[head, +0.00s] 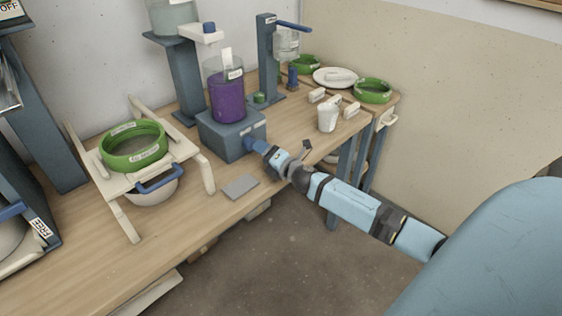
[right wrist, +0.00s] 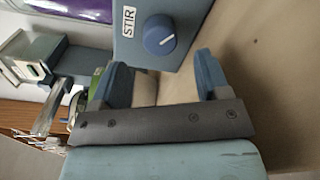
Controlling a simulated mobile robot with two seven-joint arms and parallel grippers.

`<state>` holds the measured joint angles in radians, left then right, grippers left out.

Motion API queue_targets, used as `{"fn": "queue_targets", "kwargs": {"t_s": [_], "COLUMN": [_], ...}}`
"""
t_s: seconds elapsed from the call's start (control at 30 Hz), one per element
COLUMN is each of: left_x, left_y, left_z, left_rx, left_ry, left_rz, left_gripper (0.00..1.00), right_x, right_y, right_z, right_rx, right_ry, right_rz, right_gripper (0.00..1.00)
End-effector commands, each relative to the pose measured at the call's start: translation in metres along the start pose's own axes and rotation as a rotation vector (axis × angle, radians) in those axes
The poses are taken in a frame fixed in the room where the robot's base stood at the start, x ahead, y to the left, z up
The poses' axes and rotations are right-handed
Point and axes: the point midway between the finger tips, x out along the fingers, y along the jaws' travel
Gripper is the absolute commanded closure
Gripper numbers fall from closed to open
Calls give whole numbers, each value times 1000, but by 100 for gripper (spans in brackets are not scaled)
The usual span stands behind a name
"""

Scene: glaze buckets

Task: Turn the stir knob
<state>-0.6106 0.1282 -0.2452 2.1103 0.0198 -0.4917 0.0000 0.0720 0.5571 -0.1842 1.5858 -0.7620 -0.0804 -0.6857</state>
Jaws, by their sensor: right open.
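The stir knob (right wrist: 159,34) is a round blue dial with a white pointer line. It sits on the face of the blue-grey mixer base (right wrist: 185,12), beside a white STIR label (right wrist: 129,20). In the head view the mixer base (head: 222,138) stands on the bench under a clear vessel of purple liquid (head: 228,103). My right gripper (right wrist: 162,70) is open and empty, its two blue fingers apart, with the knob ahead of the gap and not between them. In the head view my right gripper (head: 265,150) is close to the base's front face and hides most of the knob. My left gripper is out of view.
A grey plate (head: 240,186) lies on the bench in front of the base. A white cup (head: 327,118) and small labelled blocks stand to the right. A white stand with a green sieve (head: 134,146) is at the left. The wooden bench (head: 85,250) is bare at the front left.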

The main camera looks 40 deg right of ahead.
Motion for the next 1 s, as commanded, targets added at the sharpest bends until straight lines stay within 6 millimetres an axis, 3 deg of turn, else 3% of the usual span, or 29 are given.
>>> {"fn": "queue_targets", "kwargs": {"t_s": [0.2,0.4,1.0], "left_x": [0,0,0], "left_y": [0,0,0], "left_z": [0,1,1], "left_rx": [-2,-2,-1], "left_ry": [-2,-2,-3], "left_rz": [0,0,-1], "left_gripper": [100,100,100], "right_x": [-48,-74,-83], "right_y": [-1,0,0], "right_z": [-1,0,0], "right_rx": [1,1,0], "right_ry": [2,1,0], "right_rz": [-2,-1,0], "right_gripper": [31,31,31]}}
